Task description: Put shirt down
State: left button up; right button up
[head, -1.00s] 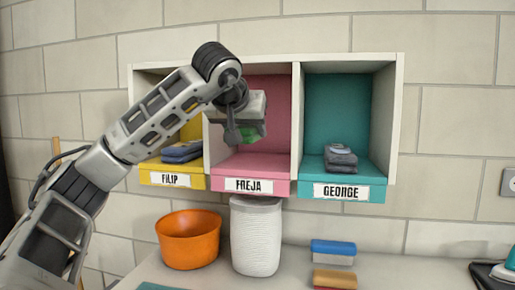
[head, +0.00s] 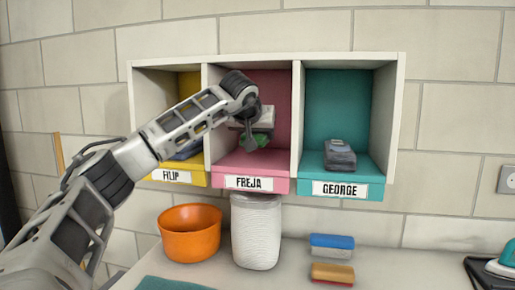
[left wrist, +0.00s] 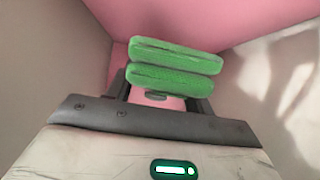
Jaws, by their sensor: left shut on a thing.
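The green folded shirt (left wrist: 172,68) shows in the left wrist view as two stacked folds at my left gripper's fingers, inside the pink compartment. In the head view only a small part of the shirt (head: 261,141) shows below my left gripper (head: 254,138). My left gripper is shut on the shirt, and the shirt is held above the pink compartment floor (head: 247,165), labelled FREJA. The gripper hides much of the shirt in the head view. My right gripper is not in view.
The yellow FILIP compartment (head: 182,179) and teal GEORGE compartment (head: 341,187) flank the pink one, with dark folded clothes (head: 340,154) in GEORGE.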

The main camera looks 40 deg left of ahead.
aim_at(258, 158)
pick_arm(q)
notch_tip(258, 158, down, 3)
jog(key=shift+w+f, duration=0.2)
jog(key=shift+f, duration=0.25)
jog(key=shift+f, duration=0.15)
jog(key=o, duration=1.1)
jog(key=shift+a, duration=0.1)
jog(key=shift+r, duration=0.2)
jog(key=b+v, duration=0.1)
jog(key=v, duration=1.1)
